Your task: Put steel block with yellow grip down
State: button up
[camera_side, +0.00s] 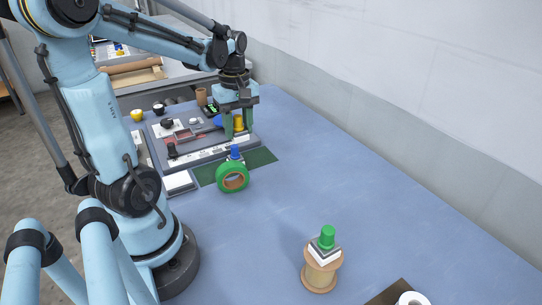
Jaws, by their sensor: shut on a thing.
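The yellow grip (239,123) of the steel block shows between the green fingers of my gripper (237,126). My gripper points down and is shut on this grip, over the far right part of the grey board (205,153). The steel body under the grip is too small and too covered to make out. I cannot tell whether the block touches the surface below it.
A blue-gripped block (235,152) stands behind a green tape roll (221,182) on a dark green mat (262,158). A green-gripped block (327,238) sits on a wooden spool (319,279). Small parts crowd the board. The blue table (380,200) is clear at right.

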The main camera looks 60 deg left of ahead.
send_near(211, 173)
jog(key=shift+f, duration=2.95)
jog(key=shift+f, duration=0.15)
jog(key=o, duration=1.1)
notch_tip(211, 173, up, 12)
jog(key=w+d+m+t, duration=0.3)
jog(key=w+d+m, duration=0.2)
jog(key=d+m, duration=0.4)
jog(key=w+d+r+m+t, duration=0.1)
jog(key=w+d+m+t, duration=0.3)
jog(key=d+m, duration=0.5)
jog(key=w+d, duration=0.1)
jog(key=d, duration=0.3)
jog(key=shift+w, duration=0.2)
